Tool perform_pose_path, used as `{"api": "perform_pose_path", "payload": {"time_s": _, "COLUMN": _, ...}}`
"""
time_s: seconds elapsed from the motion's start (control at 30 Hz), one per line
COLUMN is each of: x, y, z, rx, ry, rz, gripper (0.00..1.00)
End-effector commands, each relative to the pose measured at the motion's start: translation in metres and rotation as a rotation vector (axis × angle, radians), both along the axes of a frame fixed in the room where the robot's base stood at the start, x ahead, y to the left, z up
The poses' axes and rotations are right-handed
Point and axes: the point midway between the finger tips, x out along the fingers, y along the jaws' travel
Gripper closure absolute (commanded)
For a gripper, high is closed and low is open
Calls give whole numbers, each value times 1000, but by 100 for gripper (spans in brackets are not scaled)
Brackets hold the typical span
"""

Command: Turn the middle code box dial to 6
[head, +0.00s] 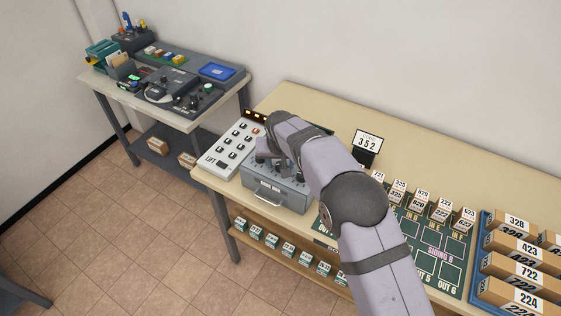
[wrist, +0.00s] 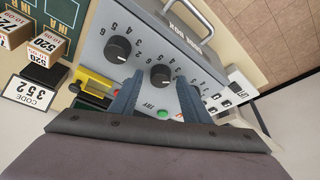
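The grey code box (head: 277,192) stands on the long table in the head view, with a handle on its front. In the wrist view its top panel (wrist: 138,20) fills the middle, with black round dials and printed digits. One dial (wrist: 118,49) is clear of my gripper. The middle dial (wrist: 160,75) lies between my gripper's (wrist: 159,79) two fingertips, with a small gap visible on each side. My gripper is open. I cannot read the middle dial's pointer. In the head view my arm hides most of the panel.
A code card reading 352 (head: 367,143) stands behind the box. A white LIFT button panel (head: 230,148) sits close on its left. Numbered small boxes (head: 440,210) stand to the right.

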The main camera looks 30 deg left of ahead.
Motion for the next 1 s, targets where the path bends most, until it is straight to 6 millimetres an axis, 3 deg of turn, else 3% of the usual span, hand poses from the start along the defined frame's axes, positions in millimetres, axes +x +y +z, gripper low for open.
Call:
{"api": "perform_pose_path", "payload": {"time_s": 0.03, "x": 0, "y": 0, "z": 0, "rx": 0, "ry": 0, "rz": 0, "gripper": 68}}
{"api": "perform_pose_path", "payload": {"time_s": 0.17, "x": 0, "y": 0, "z": 0, "rx": 0, "ry": 0, "rz": 0, "gripper": 97}}
{"api": "perform_pose_path", "payload": {"time_s": 0.57, "x": 0, "y": -1, "z": 0, "rx": 0, "ry": 1, "rz": 47, "gripper": 97}}
{"api": "perform_pose_path", "payload": {"time_s": 1.0, "x": 3, "y": -3, "z": -1, "rx": 2, "ry": 1, "rz": 354, "gripper": 97}}
